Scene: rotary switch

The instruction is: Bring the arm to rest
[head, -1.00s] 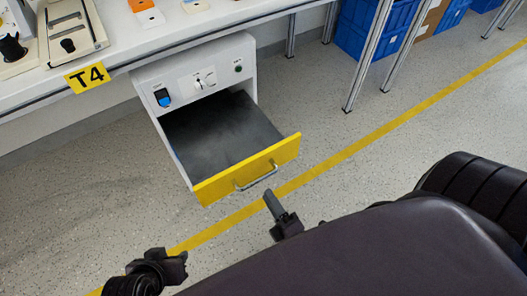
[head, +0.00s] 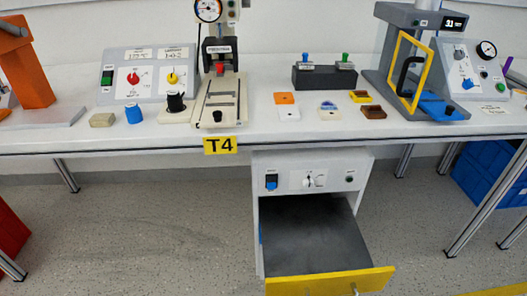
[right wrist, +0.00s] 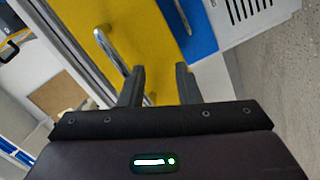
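My right gripper (right wrist: 158,84) shows in the right wrist view with its two fingers apart and nothing held between them. Beyond the fingers is a yellow surface with a metal handle (right wrist: 112,48), which looks like the drawer's front. Neither of my arms shows in the head view. The left gripper is out of sight. The drawer cabinet (head: 265,215) stands under the table, with its yellow-fronted drawer (head: 330,282) pulled out and its visible inside empty.
The white table (head: 60,140) holds a control box (head: 140,77), a press (head: 218,95) and a framed machine (head: 405,75). A T4 label (head: 220,145) hangs on its edge. Table legs (head: 485,205) and blue crates (head: 490,180) stand right. Floor left of the cabinet is clear.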

